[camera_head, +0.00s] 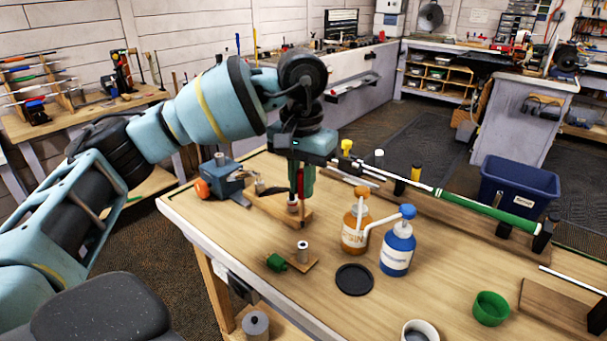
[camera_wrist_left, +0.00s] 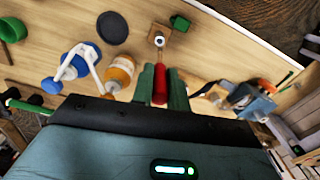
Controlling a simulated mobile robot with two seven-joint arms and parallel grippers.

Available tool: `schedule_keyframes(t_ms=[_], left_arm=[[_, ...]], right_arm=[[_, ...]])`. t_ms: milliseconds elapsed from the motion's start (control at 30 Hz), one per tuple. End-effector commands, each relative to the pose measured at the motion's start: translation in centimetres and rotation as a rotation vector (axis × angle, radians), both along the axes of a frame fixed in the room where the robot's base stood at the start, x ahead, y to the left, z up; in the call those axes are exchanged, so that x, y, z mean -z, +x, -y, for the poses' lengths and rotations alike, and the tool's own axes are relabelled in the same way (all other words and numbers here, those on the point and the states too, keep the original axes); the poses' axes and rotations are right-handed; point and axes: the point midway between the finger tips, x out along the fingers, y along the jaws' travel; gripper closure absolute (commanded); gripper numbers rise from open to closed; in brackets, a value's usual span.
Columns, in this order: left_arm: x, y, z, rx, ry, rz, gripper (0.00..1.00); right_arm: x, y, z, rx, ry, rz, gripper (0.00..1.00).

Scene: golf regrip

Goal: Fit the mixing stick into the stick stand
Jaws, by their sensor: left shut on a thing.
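My left gripper (camera_head: 300,186) points down above the bench and is shut on the red mixing stick (camera_wrist_left: 160,85). In the left wrist view the stick's red part lies between the green fingers (camera_wrist_left: 162,92). The stick stand looks like a small wooden block (camera_head: 300,263) with an upright grey metal tube (camera_head: 302,251). In the left wrist view its round top (camera_wrist_left: 159,40) shows ahead of the fingers. In the head view the stick is left of and behind the stand, apart from it. My right gripper is not in view.
An orange pump bottle (camera_head: 355,232) and a blue one (camera_head: 397,249) stand right of the stand. A black disc (camera_head: 354,281) lies in front of them. A green part (camera_head: 276,262) sits beside the stand. A blue vise (camera_head: 224,181) is at the left edge.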

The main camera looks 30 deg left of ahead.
Motion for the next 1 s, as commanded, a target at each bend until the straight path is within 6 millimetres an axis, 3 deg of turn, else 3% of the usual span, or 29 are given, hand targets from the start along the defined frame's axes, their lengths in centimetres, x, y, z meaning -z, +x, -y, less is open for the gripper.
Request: schedule_keyframes(t_ms=[400,1000], left_arm=[[3.6,0.0,0.0,0.000,0.000,-0.003,1.00],[3.8,0.0,0.0,0.000,0.000,0.001,1.00]], right_arm=[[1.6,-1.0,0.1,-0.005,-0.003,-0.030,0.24],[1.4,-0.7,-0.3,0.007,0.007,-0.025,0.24]])
